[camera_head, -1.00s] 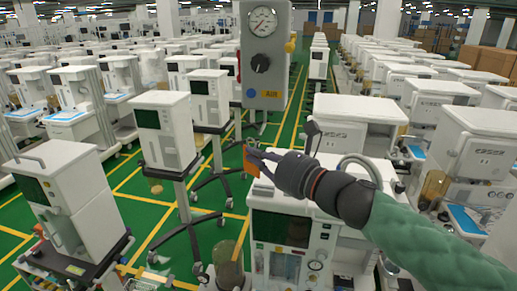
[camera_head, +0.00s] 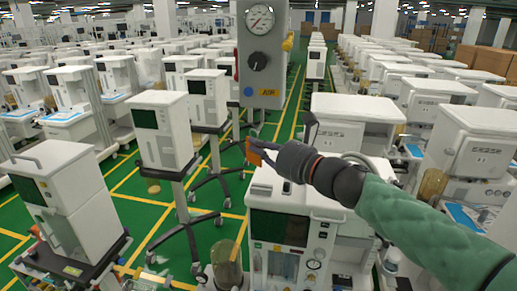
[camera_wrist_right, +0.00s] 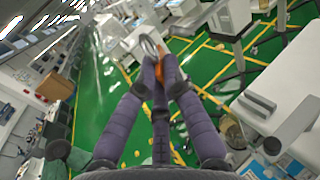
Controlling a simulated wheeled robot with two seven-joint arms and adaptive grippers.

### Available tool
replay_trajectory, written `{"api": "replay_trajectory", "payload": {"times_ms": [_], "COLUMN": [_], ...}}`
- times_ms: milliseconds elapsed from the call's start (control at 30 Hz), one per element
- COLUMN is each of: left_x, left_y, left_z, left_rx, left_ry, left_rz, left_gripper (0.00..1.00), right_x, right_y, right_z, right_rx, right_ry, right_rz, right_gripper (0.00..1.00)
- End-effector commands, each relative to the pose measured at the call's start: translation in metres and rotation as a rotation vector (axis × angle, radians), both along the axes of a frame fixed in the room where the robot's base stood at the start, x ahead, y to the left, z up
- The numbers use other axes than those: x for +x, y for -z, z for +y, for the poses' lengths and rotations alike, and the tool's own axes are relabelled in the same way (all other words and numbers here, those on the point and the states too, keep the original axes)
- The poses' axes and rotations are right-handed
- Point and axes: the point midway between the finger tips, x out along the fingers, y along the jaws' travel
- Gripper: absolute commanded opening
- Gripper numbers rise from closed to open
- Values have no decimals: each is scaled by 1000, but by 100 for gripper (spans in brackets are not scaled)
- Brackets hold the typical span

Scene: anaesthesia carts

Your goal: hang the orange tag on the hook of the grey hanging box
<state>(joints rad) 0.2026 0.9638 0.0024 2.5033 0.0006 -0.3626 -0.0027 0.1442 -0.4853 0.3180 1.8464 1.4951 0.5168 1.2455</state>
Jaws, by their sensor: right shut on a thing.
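The grey hanging box (camera_head: 277,72) is at the top centre of the head view, with a round gauge, a black knob and a yellow label. A small, thin hook-like shape (camera_head: 253,127) shows just below it, too small to make out clearly. My right gripper (camera_head: 257,147) is below the box, shut on the orange tag (camera_head: 255,156). In the right wrist view, the orange tag (camera_wrist_right: 159,92) is partly hidden between the dark fingers (camera_wrist_right: 160,62), and a pale ring (camera_wrist_right: 149,46) shows at their tips. My left gripper is not in view.
A white machine (camera_head: 340,205) stands below and behind my right arm. A white unit on a wheeled stand (camera_head: 163,140) is to the left, and another white unit (camera_head: 70,195) is nearer at the left. Green floor with yellow lines lies between them.

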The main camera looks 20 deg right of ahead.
Motion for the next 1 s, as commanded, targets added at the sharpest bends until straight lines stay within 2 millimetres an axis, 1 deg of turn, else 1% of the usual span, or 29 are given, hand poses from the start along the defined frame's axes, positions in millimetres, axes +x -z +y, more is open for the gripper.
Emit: {"api": "replay_trajectory", "payload": {"times_ms": [867,1000], "left_x": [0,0], "left_y": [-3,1], "left_z": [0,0], "left_rx": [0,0], "left_ry": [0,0], "left_rz": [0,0], "left_gripper": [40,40], "right_x": [36,41], "right_y": [2,5], "right_z": [-29,-34], "right_rx": [0,1], "right_ry": [6,9], "right_rz": [-1,-5], "right_gripper": [0,0]}}
